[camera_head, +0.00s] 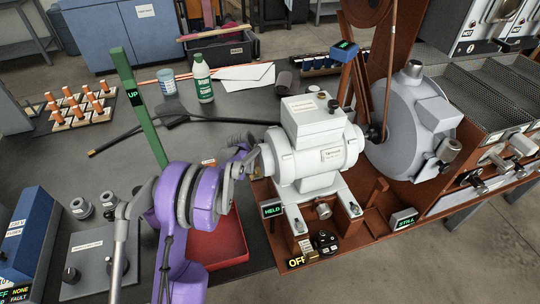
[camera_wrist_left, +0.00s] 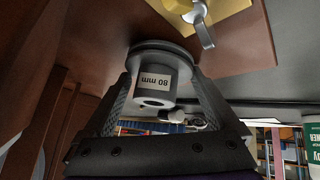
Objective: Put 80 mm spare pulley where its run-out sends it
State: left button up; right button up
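The 80 mm spare pulley (camera_wrist_left: 152,82) is a dark grey flanged disc with a hub and an upside-down "80 mm" label in the left wrist view. My left gripper (camera_wrist_left: 163,78) has a finger on each side of it, against its rim, and appears shut on it. In the head view my left gripper (camera_head: 240,165) is at the left end of the white motor (camera_head: 316,145); the pulley itself cannot be made out there. My right gripper is not in view.
A red tray (camera_head: 222,245) lies partly hidden below my purple arm. A green post marked UP (camera_head: 137,105) stands at left. The brown roaster base (camera_head: 375,200) carries the motor, HELD and OFF signs. A green bottle (camera_head: 203,80) and a peg rack (camera_head: 82,112) stand on the grey bench.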

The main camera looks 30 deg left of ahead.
pick_arm(q)
jog(key=shift+s+d+f, duration=0.1)
jog(key=shift+r+p, duration=0.3)
jog(key=p+v, duration=0.1)
jog(key=v, duration=1.1)
jog(key=shift+r+p, duration=0.2)
jog(key=shift+p, duration=0.1)
jog(key=shift+a, duration=0.2)
